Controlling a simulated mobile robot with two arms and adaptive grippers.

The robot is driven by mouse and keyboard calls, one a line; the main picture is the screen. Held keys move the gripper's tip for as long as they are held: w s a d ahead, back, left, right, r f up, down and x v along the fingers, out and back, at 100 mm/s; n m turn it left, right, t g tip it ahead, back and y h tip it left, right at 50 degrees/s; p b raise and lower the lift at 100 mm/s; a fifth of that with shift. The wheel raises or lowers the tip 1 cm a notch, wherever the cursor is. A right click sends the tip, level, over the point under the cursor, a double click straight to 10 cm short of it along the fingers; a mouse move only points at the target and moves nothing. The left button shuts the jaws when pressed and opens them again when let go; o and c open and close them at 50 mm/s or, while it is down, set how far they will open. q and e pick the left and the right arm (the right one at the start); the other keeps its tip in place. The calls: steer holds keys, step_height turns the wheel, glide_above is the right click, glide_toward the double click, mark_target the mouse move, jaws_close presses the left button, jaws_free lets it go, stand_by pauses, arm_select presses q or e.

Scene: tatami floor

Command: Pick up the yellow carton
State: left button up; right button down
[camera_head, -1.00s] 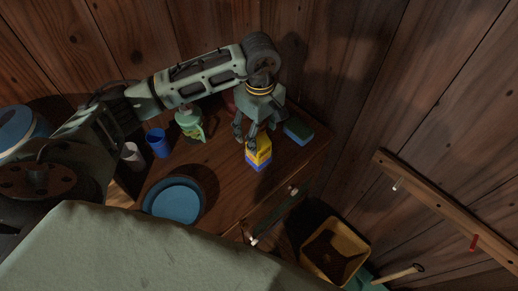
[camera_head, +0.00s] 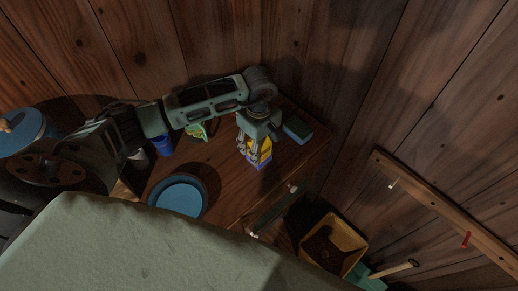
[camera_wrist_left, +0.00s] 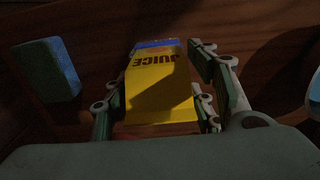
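The yellow carton (camera_head: 265,150), with a blue base, stands on the wooden cabinet top (camera_head: 225,170) near its right side. In the left wrist view the carton (camera_wrist_left: 158,88) shows the word JUICE and lies between my fingers. My left gripper (camera_head: 252,152) is over the carton from above, its fingers spread on either side. In the left wrist view the gripper (camera_wrist_left: 165,95) is open, with a visible gap between the right finger and the carton. The fingers hide part of the carton in the head view. My right gripper is not in view.
A blue-green sponge-like block (camera_head: 298,128) lies just right of the carton. A blue bowl (camera_head: 178,198), a blue cup (camera_head: 162,147), a pale cup (camera_head: 138,159) and a partly hidden green item (camera_head: 197,132) stand to the left. A yellow bin (camera_head: 333,247) is below right.

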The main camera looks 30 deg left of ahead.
arm_select(q)
steer(key=c, duration=1)
steer(key=shift+r, duration=0.15)
